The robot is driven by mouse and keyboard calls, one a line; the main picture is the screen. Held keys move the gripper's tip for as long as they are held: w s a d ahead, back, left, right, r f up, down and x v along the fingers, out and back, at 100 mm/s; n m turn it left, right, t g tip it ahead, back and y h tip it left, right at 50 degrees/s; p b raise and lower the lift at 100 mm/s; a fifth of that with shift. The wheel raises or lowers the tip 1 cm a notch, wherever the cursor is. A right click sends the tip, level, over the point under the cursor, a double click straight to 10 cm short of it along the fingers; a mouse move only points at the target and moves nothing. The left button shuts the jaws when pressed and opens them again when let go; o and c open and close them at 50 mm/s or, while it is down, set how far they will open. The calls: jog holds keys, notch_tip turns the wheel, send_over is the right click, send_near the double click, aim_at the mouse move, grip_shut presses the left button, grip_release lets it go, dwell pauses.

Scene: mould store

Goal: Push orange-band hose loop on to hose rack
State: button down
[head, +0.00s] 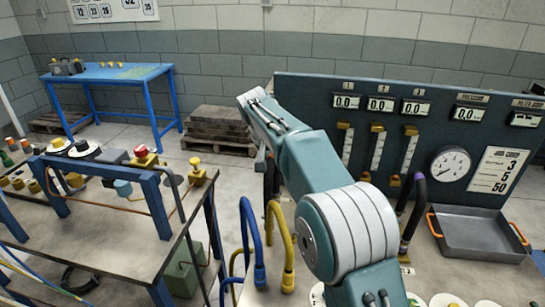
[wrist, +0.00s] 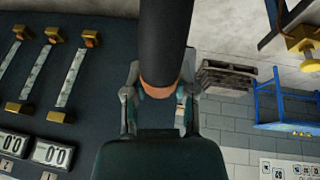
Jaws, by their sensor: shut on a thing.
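In the wrist view a thick black hose (wrist: 164,38) with an orange band (wrist: 160,88) runs down between the fingers of my gripper (wrist: 158,108). The fingers are shut on it at the band. The rest of the loop is out of view. In the head view my arm hides the gripper, and I cannot make out the held loop there. I cannot pick out the hose rack for certain in either view. A blue hose (head: 256,240) and a yellow hose (head: 286,245) stand upright on the bench, left of my arm.
A dark panel with gauges (head: 451,164) and flow meters (head: 378,150) stands behind my arm. A black hose with a purple band (head: 417,203) and a metal tray (head: 475,230) are at the right. A cluttered workbench (head: 125,222) stands left; pallets (head: 218,130) lie behind.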

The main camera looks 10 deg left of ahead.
jog(key=shift+f, duration=1.25)
dwell(2.1)
jog(key=shift+c, duration=1.8)
grip_release()
jog(key=shift+a, duration=0.1)
jog(key=shift+f, duration=0.1)
jog(key=v, duration=1.2)
